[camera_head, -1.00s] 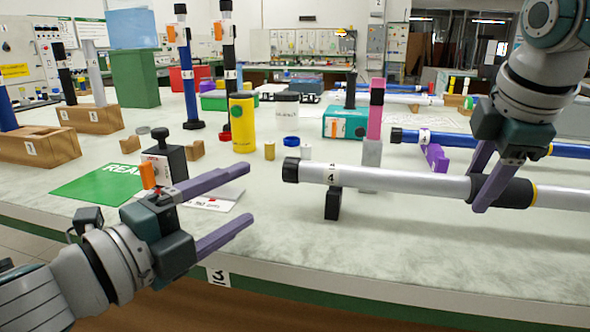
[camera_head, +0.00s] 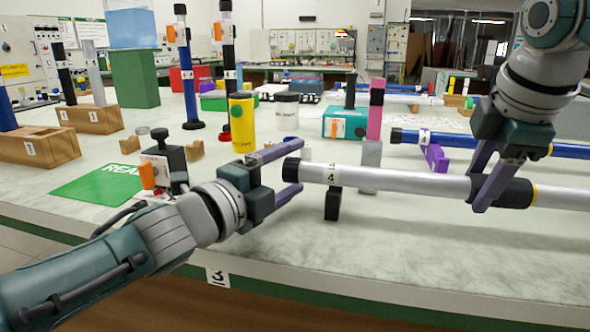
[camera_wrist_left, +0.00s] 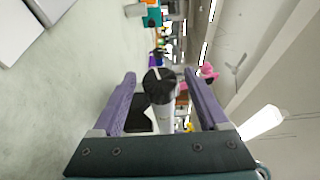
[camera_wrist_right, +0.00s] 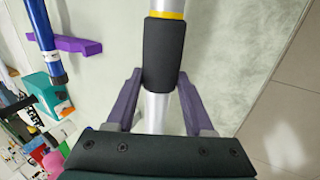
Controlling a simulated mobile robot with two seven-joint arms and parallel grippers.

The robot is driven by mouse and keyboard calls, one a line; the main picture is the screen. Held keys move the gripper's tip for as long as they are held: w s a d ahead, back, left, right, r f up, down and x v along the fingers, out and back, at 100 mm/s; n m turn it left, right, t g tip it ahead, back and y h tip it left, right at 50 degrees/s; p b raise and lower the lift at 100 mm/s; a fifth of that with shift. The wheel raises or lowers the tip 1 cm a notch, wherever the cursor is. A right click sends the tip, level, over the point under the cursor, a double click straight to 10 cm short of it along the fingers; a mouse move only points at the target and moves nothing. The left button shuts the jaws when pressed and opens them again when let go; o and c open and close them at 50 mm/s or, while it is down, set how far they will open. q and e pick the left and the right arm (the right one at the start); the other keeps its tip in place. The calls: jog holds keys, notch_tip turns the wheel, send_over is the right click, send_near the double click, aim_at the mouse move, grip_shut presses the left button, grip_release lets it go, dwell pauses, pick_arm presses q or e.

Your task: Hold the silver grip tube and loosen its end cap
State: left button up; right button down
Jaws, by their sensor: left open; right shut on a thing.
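The silver grip tube (camera_head: 400,180) lies level above the table, with a label marked 4 and a black stand (camera_head: 333,203) under its left part. Its black end cap (camera_head: 292,171) is at the left end; it also shows in the left wrist view (camera_wrist_left: 160,84). My left gripper (camera_head: 300,166) is open, with its purple fingers on either side of the end cap. A gap shows between fingers and cap in the left wrist view. My right gripper (camera_head: 480,198) is shut on the tube at its black grip sleeve (camera_head: 512,192), which the right wrist view shows too (camera_wrist_right: 163,55).
A yellow cylinder (camera_head: 243,125) and a dark-lidded jar (camera_head: 287,108) stand behind the left gripper. A pink and grey post (camera_head: 374,125) stands behind the tube. A blue tube (camera_head: 455,142) rests on a purple stand (camera_head: 435,157). The table front right is clear.

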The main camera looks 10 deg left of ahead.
pick_arm(q)
jog(key=shift+c, duration=0.2)
grip_shut()
dwell(0.4)
